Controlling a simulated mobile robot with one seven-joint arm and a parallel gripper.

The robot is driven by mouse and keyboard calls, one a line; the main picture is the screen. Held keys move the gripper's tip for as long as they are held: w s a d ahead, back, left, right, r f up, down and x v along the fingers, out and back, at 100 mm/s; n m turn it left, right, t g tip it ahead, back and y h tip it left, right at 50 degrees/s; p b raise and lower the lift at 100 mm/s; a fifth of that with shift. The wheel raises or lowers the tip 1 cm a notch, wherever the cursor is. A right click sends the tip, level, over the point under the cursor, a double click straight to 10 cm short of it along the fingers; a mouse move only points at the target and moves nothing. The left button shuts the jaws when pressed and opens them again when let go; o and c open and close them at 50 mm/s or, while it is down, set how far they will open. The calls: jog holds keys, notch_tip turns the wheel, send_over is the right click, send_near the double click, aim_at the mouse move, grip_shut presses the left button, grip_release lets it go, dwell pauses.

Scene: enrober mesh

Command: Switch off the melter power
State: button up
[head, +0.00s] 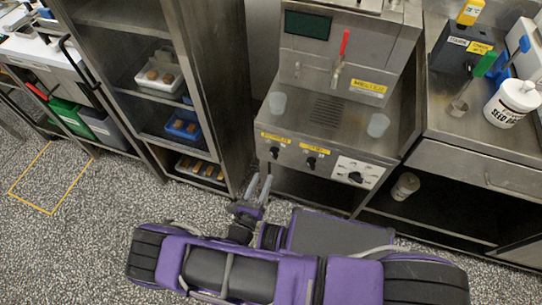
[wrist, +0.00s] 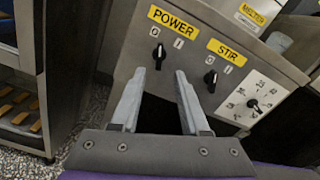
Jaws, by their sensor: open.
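The melter (head: 335,105) is a steel machine with a front panel (wrist: 135,88). Its POWER knob (wrist: 158,55) is black, beneath a yellow POWER label (wrist: 172,21) and between O and I marks above it. The knob's grip looks roughly upright in the wrist view; which mark it points at is too small to tell surely. The knob also shows in the head view (head: 275,152). My gripper (wrist: 160,75) is open and empty, its fingertips just below the POWER knob in the picture, one to each side, apparently not touching it. My gripper also shows in the head view (head: 260,188), before the panel.
A STIR knob (wrist: 210,79) and a white-faced dial (wrist: 254,105) sit right of POWER on the same panel. A steel shelf rack (head: 205,90) with trays stands close on the left. A counter (head: 470,125) with a white tub (head: 510,103) is on the right.

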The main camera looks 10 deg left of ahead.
aim_at(272, 154)
jog(key=w, duration=1)
jog(key=shift+d, duration=0.35)
jog(key=shift+c, duration=0.2)
grip_shut()
